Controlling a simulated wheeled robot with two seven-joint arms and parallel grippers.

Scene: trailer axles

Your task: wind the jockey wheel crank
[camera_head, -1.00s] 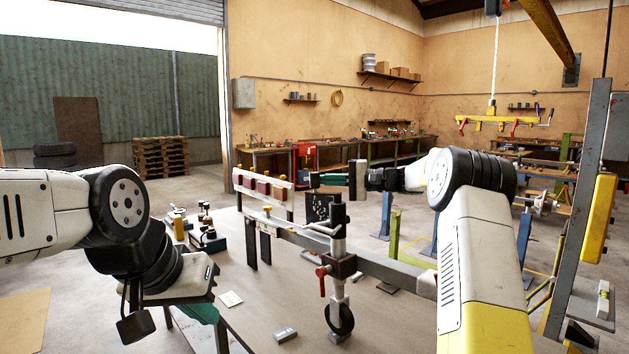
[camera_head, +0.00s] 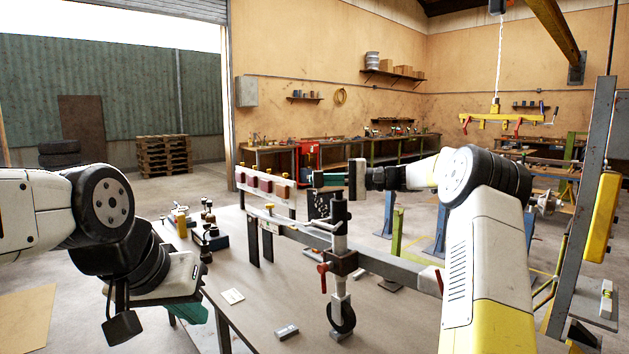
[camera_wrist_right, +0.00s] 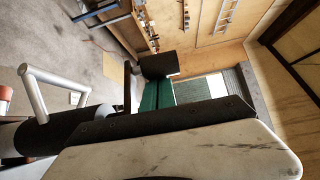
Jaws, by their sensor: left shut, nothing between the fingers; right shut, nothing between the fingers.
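The jockey wheel post (camera_head: 340,240) stands upright at the trailer's drawbar, with its small black wheel (camera_head: 342,314) at the bottom and a red clamp lever (camera_head: 323,272) on its side. The silver crank (camera_head: 325,227) sticks out left near the post's top. It also shows in the right wrist view as a bent silver tube (camera_wrist_right: 38,95) at the left. My right gripper (camera_head: 320,179) is shut and empty above the crank, apart from it. Its green fingers also show in the right wrist view (camera_wrist_right: 150,95). My left gripper (camera_head: 190,314) is shut and empty, low at the left, away from the post.
A rail with red and brown blocks (camera_head: 265,185) stands behind. Tools (camera_head: 205,230) sit on the table's left side. A grey block (camera_head: 287,332) and a white card (camera_head: 232,296) lie on the tabletop.

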